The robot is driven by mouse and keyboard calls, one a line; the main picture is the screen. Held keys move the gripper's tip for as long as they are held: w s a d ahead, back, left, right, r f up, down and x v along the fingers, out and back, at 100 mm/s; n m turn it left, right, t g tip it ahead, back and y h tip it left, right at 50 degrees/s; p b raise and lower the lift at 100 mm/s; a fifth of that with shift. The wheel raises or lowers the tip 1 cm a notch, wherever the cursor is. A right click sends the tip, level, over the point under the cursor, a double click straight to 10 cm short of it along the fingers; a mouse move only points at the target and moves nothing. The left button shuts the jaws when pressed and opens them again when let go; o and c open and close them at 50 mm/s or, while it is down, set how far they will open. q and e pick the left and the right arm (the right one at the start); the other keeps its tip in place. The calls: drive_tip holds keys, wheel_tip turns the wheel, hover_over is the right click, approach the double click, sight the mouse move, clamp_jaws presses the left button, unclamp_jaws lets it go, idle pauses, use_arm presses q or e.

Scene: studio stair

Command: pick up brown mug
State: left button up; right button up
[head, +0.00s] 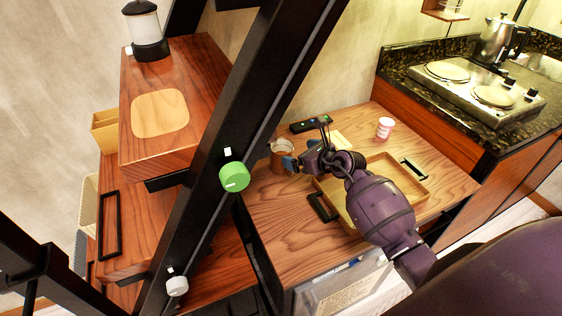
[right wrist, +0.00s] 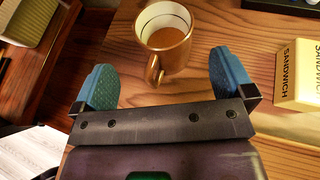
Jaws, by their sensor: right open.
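The brown mug (right wrist: 170,45) stands upright on the wooden table in the right wrist view, with a pale inside and its handle towards my gripper. In the head view the mug (head: 283,158) is near the table's left side, partly hidden by my gripper. My right gripper (head: 287,163) is close beside the mug in the head view. In the right wrist view its two blue fingers (right wrist: 165,82) are wide apart and empty, with the mug's handle between their tips and the body just beyond. My left gripper is not in view.
A wooden tray (head: 421,188) with black handles lies under my right arm. A dark remote (head: 310,125) and a small jar (head: 384,128) are behind. A yellow sandwich box (right wrist: 298,75) stands right of the gripper. A black slanted beam (head: 214,160) rises at left.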

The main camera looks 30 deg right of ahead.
sight(287, 148)
drive_tip(key=x, duration=0.3)
drive_tip(key=b+x, duration=0.1)
drive_tip(key=x, duration=0.2)
drive_tip(key=shift+d, duration=0.25)
drive_tip(key=shift+w+a+f, duration=0.1)
drive_tip(key=shift+w+f, duration=0.05)
drive_tip(key=shift+w, duration=0.3)
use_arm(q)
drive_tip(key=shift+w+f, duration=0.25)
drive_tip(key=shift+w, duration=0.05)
use_arm(e)
drive_tip(key=shift+c, duration=0.3)
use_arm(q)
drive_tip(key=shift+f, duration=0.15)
use_arm(e)
drive_tip(key=c, duration=1.4)
drive_tip(key=shift+r, duration=0.25)
